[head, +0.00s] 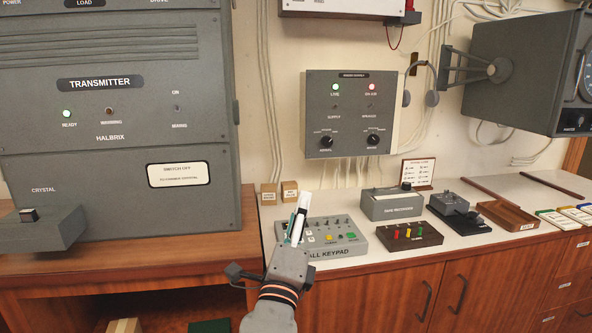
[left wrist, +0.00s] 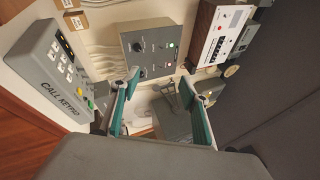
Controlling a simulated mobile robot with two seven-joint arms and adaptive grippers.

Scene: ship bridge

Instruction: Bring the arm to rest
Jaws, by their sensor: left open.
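My left gripper (head: 299,219) reaches in from the bottom of the head view, in front of the grey call keypad (head: 332,236). It hides part of the keypad's left side. In the left wrist view the gripper's two fingers (left wrist: 160,108) with green pads stand apart, and nothing is held between them. The call keypad also shows at the left of the left wrist view (left wrist: 55,70), beside the fingers. My right gripper is in neither view.
A large grey transmitter cabinet (head: 110,120) stands on the wooden desk at left. A grey panel (head: 350,113) hangs on the wall behind.

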